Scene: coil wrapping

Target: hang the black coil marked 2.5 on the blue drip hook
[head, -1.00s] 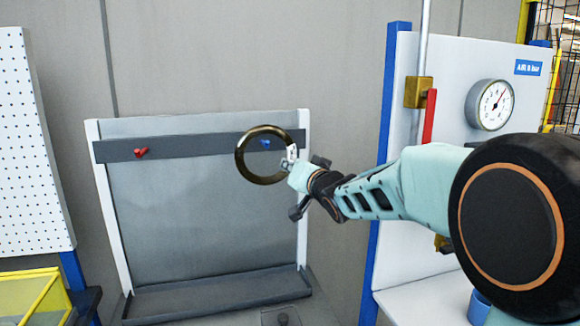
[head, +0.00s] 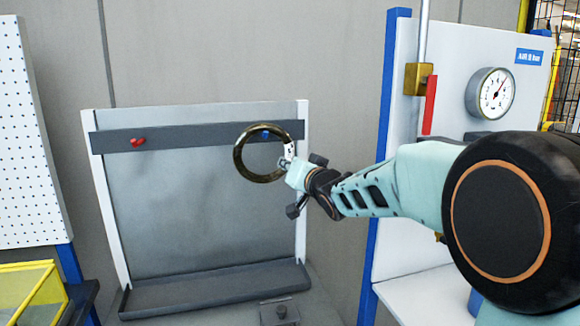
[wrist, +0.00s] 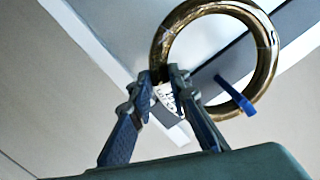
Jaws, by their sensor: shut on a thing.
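The dark coil (head: 239,163), with a gold-brown sheen, is held upright in front of the rack. My gripper (head: 286,163) is shut on its white tag at the coil's right side. In the wrist view the tag (wrist: 167,97) sits between the fingertips (wrist: 163,77); its print is too small to read. The blue hook (head: 266,134) shows inside the ring, just below its top band. In the wrist view the blue hook (wrist: 236,95) crosses the ring's lower right part. I cannot tell whether coil and hook touch.
The hooks are on a dark crossbar (head: 190,139) of a grey rack with white posts. A red hook (head: 137,142) to the left is empty. A tray ledge (head: 210,289) runs along the rack's bottom. A white panel with a gauge (head: 490,94) stands right.

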